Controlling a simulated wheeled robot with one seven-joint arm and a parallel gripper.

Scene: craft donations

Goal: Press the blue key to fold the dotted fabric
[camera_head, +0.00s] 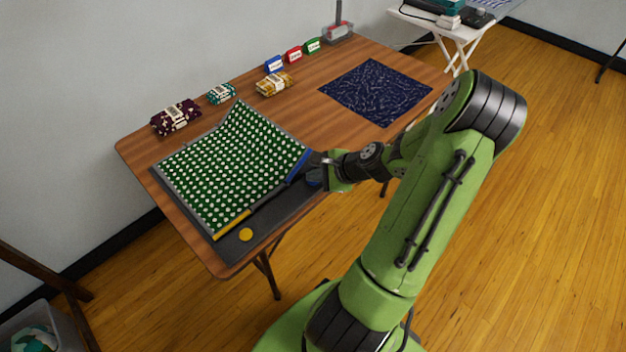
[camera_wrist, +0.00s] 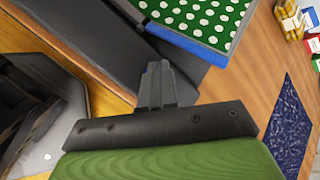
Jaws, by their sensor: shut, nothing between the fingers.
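The green fabric with white dots (camera_head: 232,160) lies spread on a dark folding board (camera_head: 285,208), its far corner raised. A blue strip (camera_head: 299,166) and a yellow strip (camera_head: 232,224) run along the board's front edge. The round blue key (camera_head: 314,178) sits at the board's right front, partly hidden by my gripper. A round yellow key (camera_head: 246,235) sits at the left front. My gripper (camera_head: 322,160) is shut and empty, right above the blue key. In the wrist view my closed fingers (camera_wrist: 158,75) cover the key; only a sliver of blue shows. Contact cannot be told.
Folded fabric bundles (camera_head: 176,117) and small blue, red and green cards (camera_head: 293,54) stand along the table's back. A navy patterned cloth (camera_head: 376,92) lies flat at the right. The wooden table (camera_head: 300,110) is clear between the board and cloth.

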